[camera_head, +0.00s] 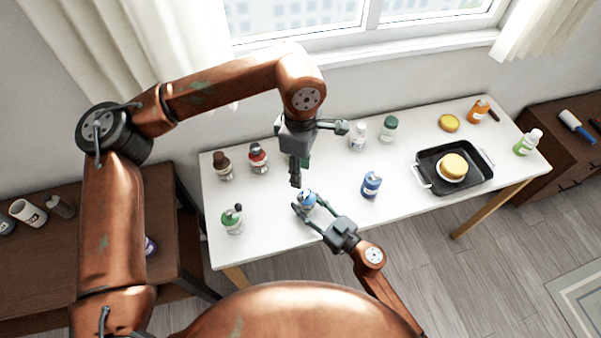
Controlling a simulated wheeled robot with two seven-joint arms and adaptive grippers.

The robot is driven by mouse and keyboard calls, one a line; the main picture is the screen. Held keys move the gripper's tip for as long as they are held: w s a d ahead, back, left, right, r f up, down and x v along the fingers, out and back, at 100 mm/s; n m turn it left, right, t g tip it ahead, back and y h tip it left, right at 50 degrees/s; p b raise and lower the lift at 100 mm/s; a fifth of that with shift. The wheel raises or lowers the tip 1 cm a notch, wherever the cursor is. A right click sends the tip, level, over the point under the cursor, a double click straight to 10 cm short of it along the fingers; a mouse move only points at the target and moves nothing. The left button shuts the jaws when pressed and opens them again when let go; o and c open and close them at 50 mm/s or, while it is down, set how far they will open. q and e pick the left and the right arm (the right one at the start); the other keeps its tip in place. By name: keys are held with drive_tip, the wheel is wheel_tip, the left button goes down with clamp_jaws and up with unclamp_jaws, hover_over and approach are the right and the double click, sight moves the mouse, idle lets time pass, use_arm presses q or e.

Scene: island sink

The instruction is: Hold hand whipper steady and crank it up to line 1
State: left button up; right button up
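A small blue-topped object, which seems to be the hand whipper (307,199), stands near the front edge of the white table. My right gripper (308,206) comes from the front, with one finger on each side of it, and looks shut on it. Its lower part is partly hidden by the fingers. My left gripper (318,153) is above and behind it, with its fingers spread wide and nothing between them. One left finger points down near the whipper, apart from it. The crank and any line marks are too small to make out.
The white table (270,230) also holds a blue bottle (371,184), a green jar (232,218), brown-topped (222,165) and red-topped (258,157) jars, two bottles at the back (358,137), and a black tray (428,183) with a yellow-topped item. The front middle right is clear.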

idle(0.4)
drive_tip(key=o, duration=1.3)
